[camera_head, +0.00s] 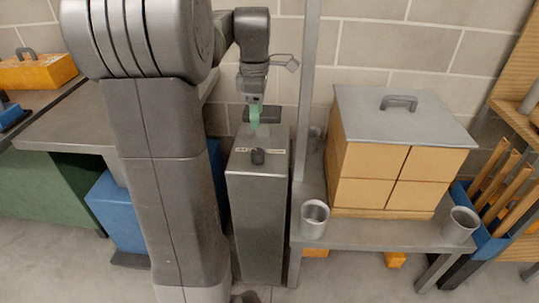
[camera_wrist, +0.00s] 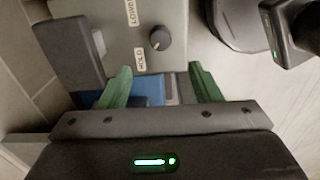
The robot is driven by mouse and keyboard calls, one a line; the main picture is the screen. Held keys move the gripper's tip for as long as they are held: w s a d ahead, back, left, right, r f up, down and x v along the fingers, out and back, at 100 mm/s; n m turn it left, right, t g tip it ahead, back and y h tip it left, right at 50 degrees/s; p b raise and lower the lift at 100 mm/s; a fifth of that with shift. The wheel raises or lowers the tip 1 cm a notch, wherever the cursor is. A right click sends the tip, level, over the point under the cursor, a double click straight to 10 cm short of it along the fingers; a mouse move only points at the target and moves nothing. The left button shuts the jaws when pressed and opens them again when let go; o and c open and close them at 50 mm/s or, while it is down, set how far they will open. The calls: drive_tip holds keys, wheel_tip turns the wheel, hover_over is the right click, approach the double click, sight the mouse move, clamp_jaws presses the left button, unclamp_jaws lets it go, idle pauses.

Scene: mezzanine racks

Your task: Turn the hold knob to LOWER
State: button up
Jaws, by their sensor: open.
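The hold knob (camera_wrist: 159,38) is a small dark round knob with a pale mark, on the grey top of a metal pedestal (camera_head: 258,215). It also shows in the head view (camera_head: 258,156). In the wrist view a HOLD label (camera_wrist: 140,61) sits below and left of it, and a LOWER label (camera_wrist: 131,12) above and left. The mark appears to face the HOLD side, but it is small. My gripper (camera_wrist: 161,87) has green fingers, spread apart and empty, with the knob beyond their tips and not between them. In the head view my gripper (camera_head: 256,117) is above the pedestal's rear.
A grey post (camera_head: 305,100) rises close right of the pedestal. A bench (camera_head: 370,232) holds a lidded wooden box (camera_head: 400,105) and two metal cups (camera_head: 314,218) (camera_head: 460,226). A dark block (camera_wrist: 72,50) adjoins the pedestal in the wrist view. A block wall stands behind.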

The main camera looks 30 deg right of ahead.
sight(258, 151)
wheel_tip(258, 151, down, 14)
drive_tip(key=b, duration=0.4)
drive_tip(key=shift+r, duration=0.2)
drive_tip(key=c, duration=1)
